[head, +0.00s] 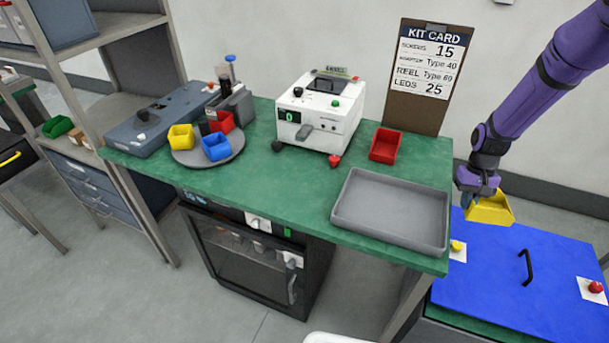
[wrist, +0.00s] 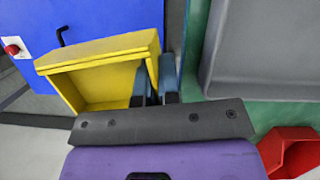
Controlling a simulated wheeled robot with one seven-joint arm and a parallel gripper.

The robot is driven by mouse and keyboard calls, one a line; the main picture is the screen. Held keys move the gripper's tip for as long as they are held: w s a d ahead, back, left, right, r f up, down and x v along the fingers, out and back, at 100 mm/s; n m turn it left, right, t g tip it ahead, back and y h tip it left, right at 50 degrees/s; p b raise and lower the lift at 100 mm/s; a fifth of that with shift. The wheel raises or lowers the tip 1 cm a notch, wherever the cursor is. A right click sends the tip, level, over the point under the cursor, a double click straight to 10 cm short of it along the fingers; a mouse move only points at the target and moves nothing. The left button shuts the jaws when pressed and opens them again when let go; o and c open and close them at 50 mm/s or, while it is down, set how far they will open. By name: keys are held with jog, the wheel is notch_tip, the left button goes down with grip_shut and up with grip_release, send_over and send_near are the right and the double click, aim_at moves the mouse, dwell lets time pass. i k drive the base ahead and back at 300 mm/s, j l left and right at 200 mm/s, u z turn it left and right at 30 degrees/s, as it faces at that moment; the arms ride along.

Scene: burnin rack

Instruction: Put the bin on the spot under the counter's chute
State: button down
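A yellow bin (head: 490,209) hangs in my gripper (head: 478,192) at the right, above the blue panel. In the wrist view my gripper's two fingers (wrist: 156,88) are closed on one side wall of the yellow bin (wrist: 105,82), and its open, empty inside shows. The counter is a white machine (head: 335,115) with a small screen, on the green bench. A grey chute-like part (head: 304,132) sticks out of its front. The bench top just below that part looks bare. My gripper is well to the right of the counter.
A red bin (head: 386,144) and a grey tray (head: 350,217) lie on the green bench (head: 270,188), between my gripper and the counter. A kit card (head: 428,75) stands behind. A round turntable (head: 185,158) holds yellow, blue and red bins. The blue panel (head: 500,270) has a black handle and buttons.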

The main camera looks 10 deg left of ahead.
aim_at(299, 164)
jog(key=k+l, duration=0.1)
jog(key=k, duration=0.65)
jog(key=j, duration=0.75)
jog(key=j+u, duration=0.1)
jog(key=j, duration=0.5)
jog(key=i+j, duration=0.15)
jog(key=j, duration=0.45)
jog(key=i+j+u, duration=0.15)
jog(key=i+l+u, duration=0.15)
jog(key=i, duration=0.4)
jog(key=l, duration=0.2)
